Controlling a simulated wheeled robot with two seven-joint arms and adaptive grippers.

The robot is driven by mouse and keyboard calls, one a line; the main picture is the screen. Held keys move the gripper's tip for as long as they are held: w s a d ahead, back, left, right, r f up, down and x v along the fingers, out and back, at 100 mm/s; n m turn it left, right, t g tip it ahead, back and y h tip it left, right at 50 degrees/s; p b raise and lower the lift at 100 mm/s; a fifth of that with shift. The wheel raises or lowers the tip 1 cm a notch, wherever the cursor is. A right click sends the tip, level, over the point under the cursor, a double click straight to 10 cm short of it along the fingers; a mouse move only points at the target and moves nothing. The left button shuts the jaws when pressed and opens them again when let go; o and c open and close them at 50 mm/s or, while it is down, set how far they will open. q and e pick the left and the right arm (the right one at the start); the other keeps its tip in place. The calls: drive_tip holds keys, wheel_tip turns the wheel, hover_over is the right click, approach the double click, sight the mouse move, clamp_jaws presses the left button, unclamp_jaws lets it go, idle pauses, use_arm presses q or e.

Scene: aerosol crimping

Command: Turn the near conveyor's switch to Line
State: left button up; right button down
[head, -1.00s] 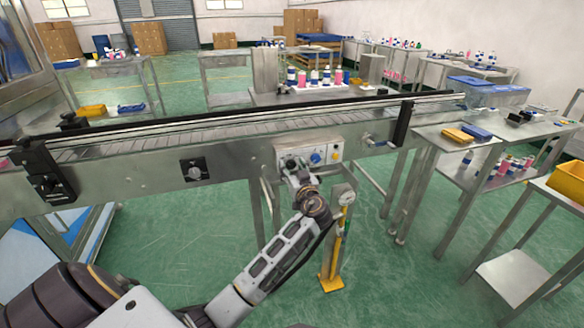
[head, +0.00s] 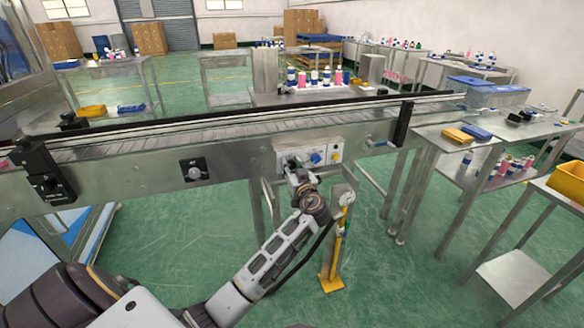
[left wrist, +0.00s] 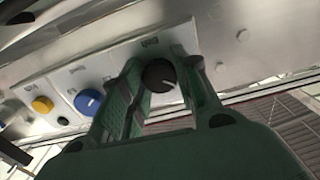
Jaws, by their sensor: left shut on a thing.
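The near conveyor (head: 130,175) runs across the head view, with a light control panel (head: 328,145) on its front side. In the left wrist view, a round black switch knob (left wrist: 159,75) with a pale pointer mark sits on the panel (left wrist: 105,62). My left gripper (left wrist: 160,78) is shut on this knob, one green finger on each side. In the head view my left gripper (head: 293,168) reaches up to the panel's left part and hides the knob. The label by the knob is too blurred to read. My right gripper is in neither view.
A blue knob (left wrist: 88,101) and a yellow one (left wrist: 42,105) sit beside the black knob. Another knob plate (head: 195,170) is further left on the conveyor. A yellow post (head: 334,255) stands right of my left arm. Steel tables are at right.

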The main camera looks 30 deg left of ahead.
use_arm(q)
drive_tip(key=shift+m, duration=0.4)
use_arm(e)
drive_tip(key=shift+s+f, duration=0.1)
use_arm(q)
drive_tip(key=shift+m+p, duration=0.3)
drive_tip(key=shift+m, duration=0.9)
drive_tip(key=m+p, duration=0.3)
drive_tip(key=m, duration=0.2)
drive_tip(key=shift+d, duration=0.1)
drive_tip(key=shift+w+m+p, duration=0.1)
drive_tip(key=shift+m+p, duration=0.2)
drive_tip(key=shift+m, duration=0.6)
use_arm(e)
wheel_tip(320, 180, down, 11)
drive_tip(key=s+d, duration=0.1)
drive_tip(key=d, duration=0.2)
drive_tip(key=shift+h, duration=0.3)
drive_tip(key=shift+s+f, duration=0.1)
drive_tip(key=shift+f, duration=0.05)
use_arm(q)
drive_tip(key=o, duration=1)
